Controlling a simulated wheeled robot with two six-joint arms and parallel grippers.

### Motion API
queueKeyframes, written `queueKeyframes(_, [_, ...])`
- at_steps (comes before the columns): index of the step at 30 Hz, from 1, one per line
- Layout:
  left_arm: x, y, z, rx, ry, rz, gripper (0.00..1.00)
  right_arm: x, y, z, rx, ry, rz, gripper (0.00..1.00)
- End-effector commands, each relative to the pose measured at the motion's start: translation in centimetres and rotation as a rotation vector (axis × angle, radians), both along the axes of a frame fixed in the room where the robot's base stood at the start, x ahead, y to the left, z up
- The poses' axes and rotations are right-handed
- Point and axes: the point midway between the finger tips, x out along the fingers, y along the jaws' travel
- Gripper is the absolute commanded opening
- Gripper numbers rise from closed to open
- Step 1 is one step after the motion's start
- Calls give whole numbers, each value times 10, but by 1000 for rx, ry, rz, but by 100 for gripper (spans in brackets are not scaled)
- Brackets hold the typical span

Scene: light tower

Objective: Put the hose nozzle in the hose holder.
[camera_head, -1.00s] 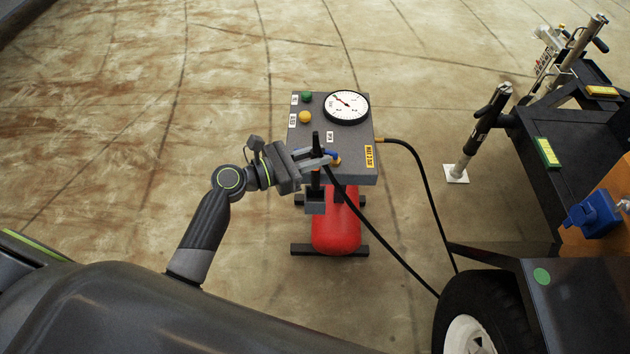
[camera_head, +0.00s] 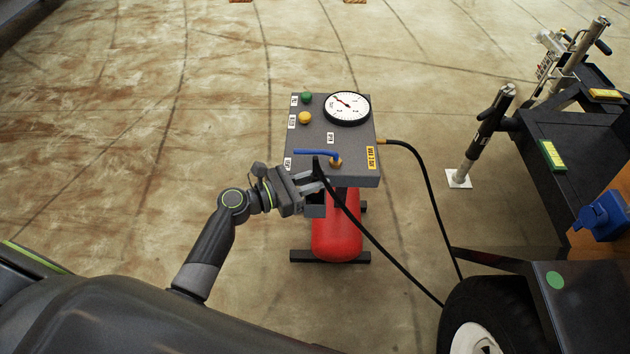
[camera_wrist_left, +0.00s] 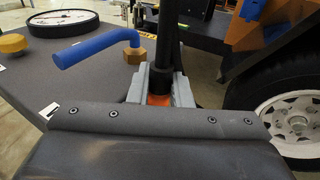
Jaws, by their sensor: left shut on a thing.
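My left gripper (camera_head: 318,184) is shut on the hose nozzle (camera_head: 317,168), a dark upright piece with the black hose running off to the lower right. In the left wrist view, the grey fingers (camera_wrist_left: 158,90) close around the nozzle (camera_wrist_left: 165,45), and an orange part shows between them. The hose holder (camera_head: 315,211), a small dark grey box at the front of the grey control panel, is just below the gripper. The fingers and nozzle partly cover it; I cannot tell whether the nozzle's lower end is inside. My right gripper is not in view.
The grey panel (camera_head: 362,181) carries a round gauge (camera_head: 347,107), a green knob (camera_head: 306,98), a yellow knob (camera_head: 305,118) and a blue lever (camera_head: 315,152) close to the gripper. A red tank (camera_head: 338,235) stands underneath. A dark trailer (camera_head: 553,291) with a wheel is at right.

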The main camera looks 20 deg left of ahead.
Motion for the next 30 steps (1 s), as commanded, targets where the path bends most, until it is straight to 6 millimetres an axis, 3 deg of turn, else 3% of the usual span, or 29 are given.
queueKeyframes(10, [0,0,-3,-1,-1,0,0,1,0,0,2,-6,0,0])
queueKeyframes(11, [0,0,-2,0,0,0,22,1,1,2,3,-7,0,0])
queueKeyframes(15, [0,0,-2,0,0,0,40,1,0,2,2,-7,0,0])
queueKeyframes(25, [0,0,1,0,-1,0,40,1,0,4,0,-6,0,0])
queueKeyframes(30, [-15,17,1,4,3,1,40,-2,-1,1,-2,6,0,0])
